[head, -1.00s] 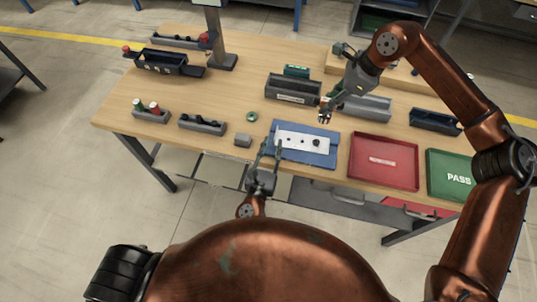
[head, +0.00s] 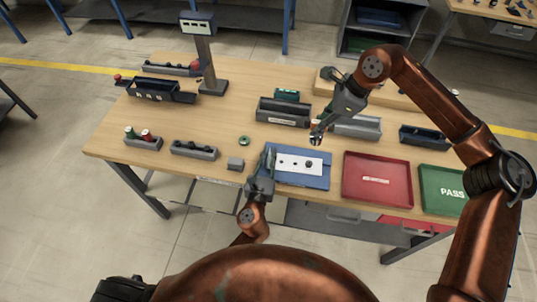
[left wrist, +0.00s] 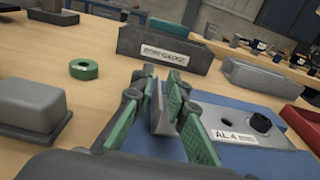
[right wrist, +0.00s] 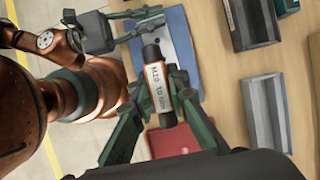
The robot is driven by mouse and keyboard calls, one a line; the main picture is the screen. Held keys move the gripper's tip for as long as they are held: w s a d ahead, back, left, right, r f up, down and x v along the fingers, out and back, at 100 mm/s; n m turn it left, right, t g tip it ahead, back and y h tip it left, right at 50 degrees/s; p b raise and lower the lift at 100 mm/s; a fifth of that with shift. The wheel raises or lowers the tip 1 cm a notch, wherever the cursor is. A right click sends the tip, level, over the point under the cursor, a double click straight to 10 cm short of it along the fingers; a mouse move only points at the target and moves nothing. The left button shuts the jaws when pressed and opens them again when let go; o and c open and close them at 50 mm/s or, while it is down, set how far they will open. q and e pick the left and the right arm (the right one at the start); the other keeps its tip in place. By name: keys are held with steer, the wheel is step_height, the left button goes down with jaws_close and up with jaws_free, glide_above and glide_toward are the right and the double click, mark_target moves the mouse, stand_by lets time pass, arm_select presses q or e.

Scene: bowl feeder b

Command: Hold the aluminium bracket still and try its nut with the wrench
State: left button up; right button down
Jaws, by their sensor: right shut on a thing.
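The aluminium bracket (head: 290,161) lies on the blue fixture (head: 315,183), its pale plate carrying a label and a dark nut (left wrist: 260,122). Its upright flange (left wrist: 161,112) stands at its left end. My left gripper (head: 268,153) has its green-padded fingers (left wrist: 162,98) on either side of this flange; they look slightly apart from it. My right gripper (head: 316,137) is shut on the wrench (right wrist: 157,82), which has a dark body, orange bands and a white label. It hangs above the back right of the fixture, clear of the nut. The wrench's tip is unclear.
A red tray (head: 377,200) and a green PASS tray (head: 441,206) lie right of the fixture. Grey bins (head: 283,119) stand behind it. A green ring (head: 243,140) and a small grey block (head: 235,163) lie to its left, with bare table around them.

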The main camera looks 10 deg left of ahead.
stand_by(0.3)
stand_by(1.9)
glide_above(309, 164)
step_height(309, 164, down, 8)
steer(key=shift+f, duration=0.15)
steer(key=shift+s, duration=0.1)
steer(key=shift+f, duration=2.2)
steer(key=shift+f, duration=1)
stand_by(0.5)
steer(key=shift+m+t, duration=0.5)
steer(key=shift+m, duration=0.6)
